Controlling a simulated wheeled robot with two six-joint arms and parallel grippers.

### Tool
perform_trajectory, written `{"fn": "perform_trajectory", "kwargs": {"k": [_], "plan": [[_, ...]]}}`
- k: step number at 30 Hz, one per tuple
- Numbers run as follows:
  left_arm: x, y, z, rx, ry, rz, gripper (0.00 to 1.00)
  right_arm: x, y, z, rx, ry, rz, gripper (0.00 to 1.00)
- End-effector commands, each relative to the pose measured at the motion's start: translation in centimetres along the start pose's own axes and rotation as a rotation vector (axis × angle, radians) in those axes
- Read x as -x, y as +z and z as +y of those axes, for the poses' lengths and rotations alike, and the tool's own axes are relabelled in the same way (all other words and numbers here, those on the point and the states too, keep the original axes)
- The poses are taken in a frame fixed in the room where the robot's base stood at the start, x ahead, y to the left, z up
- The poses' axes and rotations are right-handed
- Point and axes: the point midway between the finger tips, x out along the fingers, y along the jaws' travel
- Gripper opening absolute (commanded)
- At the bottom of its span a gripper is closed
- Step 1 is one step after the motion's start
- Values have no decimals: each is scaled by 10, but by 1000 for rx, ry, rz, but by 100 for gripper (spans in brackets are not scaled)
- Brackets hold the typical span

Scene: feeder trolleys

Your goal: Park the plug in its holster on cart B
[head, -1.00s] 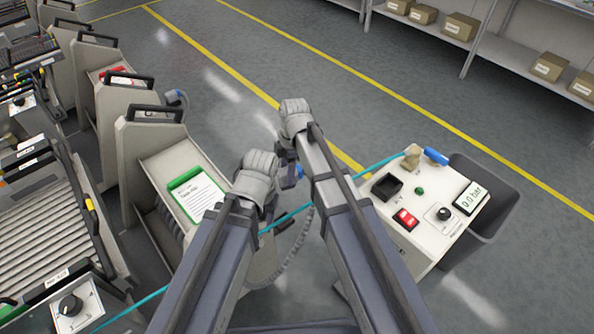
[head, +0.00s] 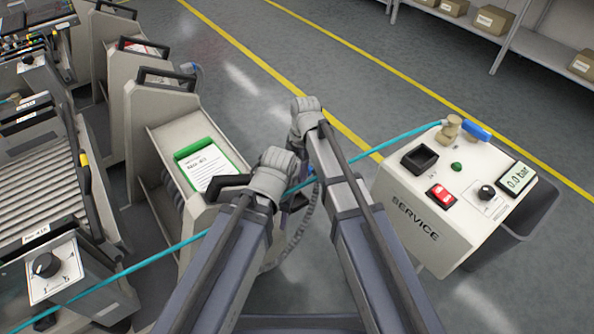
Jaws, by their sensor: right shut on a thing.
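My right gripper (head: 292,202) hangs below its wrist, mostly hidden by my arms. It is shut on the plug (head: 307,188), of which only a small blue part shows. A grey coiled cable (head: 297,240) hangs below it. My left gripper is hidden behind its own wrist and forearm. I cannot read which cart is B, and no empty holster is clearly seen.
A white SERVICE unit (head: 412,205) stands at right with a red switch, a gauge and a blue-handled valve (head: 478,131). A teal hose (head: 150,258) runs from it across to the left. More carts and a roller bed (head: 35,180) fill the left. Open floor lies beyond.

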Motion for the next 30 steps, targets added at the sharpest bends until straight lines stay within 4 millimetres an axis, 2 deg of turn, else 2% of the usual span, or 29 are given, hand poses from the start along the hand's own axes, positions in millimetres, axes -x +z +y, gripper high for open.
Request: {"fn": "perform_trajectory", "kwargs": {"k": [8, 30], "plan": [[-11, -1, 1, 0, -1, 0, 50, -11, 2, 0, -1, 0, 0, 0], [-66, -4, 4, -3, -11, 1, 50, -66, 8, 0, -1, 0, 0, 0]]}}
